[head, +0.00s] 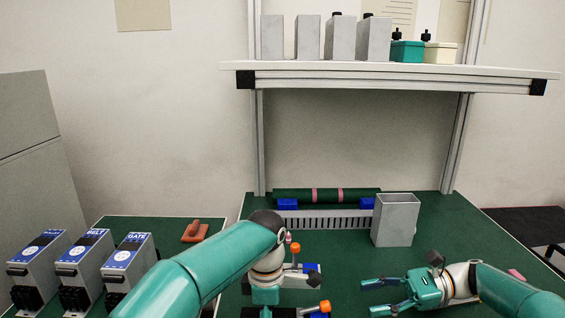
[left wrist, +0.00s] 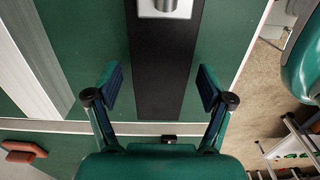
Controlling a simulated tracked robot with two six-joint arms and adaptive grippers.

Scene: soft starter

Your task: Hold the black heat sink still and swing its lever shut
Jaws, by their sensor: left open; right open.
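A flat black strip (left wrist: 165,65), which may be the black heat sink, lies below my left gripper (left wrist: 160,88) in the left wrist view. The left gripper points down, its two fingers open on either side of the strip with nothing between them. In the head view my left arm hides most of the work area. Two orange-ended levers (head: 295,247) (head: 324,306) stand up beside my left wrist; I cannot tell which belongs to the heat sink. My right gripper (head: 376,297) is open and empty, to the right of the levers, pointing left.
Units marked BELT (head: 86,252) and GATE (head: 128,257) stand at left with another one. A grey open box (head: 396,220) and a slotted grey duct (head: 325,221) are at the back. A shelf (head: 390,76) hangs above. The green table's right side is mostly free.

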